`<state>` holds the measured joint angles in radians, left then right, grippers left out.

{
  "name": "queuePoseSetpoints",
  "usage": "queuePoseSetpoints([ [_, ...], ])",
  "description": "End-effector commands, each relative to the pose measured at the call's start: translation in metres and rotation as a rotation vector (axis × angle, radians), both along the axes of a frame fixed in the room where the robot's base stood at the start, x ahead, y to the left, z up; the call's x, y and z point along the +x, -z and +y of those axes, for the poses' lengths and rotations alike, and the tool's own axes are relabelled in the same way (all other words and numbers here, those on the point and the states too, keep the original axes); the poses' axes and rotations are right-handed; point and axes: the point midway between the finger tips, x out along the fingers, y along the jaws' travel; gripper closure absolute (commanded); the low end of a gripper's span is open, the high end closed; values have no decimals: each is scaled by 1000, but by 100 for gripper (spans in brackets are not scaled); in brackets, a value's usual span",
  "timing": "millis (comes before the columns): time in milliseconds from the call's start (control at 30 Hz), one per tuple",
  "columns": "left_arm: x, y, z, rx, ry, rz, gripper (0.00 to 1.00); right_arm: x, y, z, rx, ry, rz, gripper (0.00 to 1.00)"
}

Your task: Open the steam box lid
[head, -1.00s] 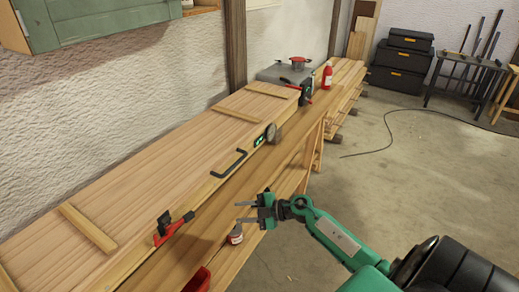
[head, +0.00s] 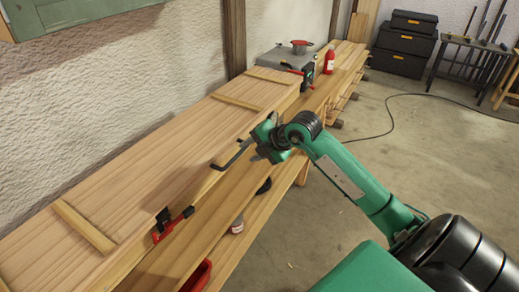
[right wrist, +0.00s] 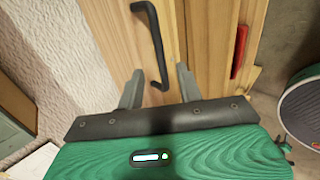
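The steam box lid (head: 150,165) is a long planked wooden panel with cross battens, lying flat on the box along the wall. A black bar handle (head: 232,157) is on its front edge; it also shows in the right wrist view (right wrist: 158,40). My right gripper (head: 258,150) is at the handle's far end. Its fingers (right wrist: 158,72) are open, one on each side of the handle's end in the right wrist view. I cannot tell whether they touch it. A red and black clamp (head: 172,225) sits on the front edge. My left gripper is not in view.
A grey case (head: 283,62) with a red-topped pot (head: 300,47) stands beyond the box, near a red bottle (head: 329,62). A small jar (head: 237,224) and a red container (head: 197,277) are on the bench front. The floor at right is mostly clear.

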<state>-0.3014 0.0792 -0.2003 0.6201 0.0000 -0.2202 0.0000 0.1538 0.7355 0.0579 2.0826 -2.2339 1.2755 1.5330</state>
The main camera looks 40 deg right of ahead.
Motion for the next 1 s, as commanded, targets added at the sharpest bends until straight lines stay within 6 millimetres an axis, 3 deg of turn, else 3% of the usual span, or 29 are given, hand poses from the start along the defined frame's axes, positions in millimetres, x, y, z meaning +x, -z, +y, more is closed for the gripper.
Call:
queuePoseSetpoints([
  [400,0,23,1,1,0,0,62,41,40,17,2,0,-1,64],
  [933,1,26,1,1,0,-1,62,51,48,21,1,-1,-1,64],
  [1000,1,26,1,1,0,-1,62,51,48,21,1,-1,-1,75],
])
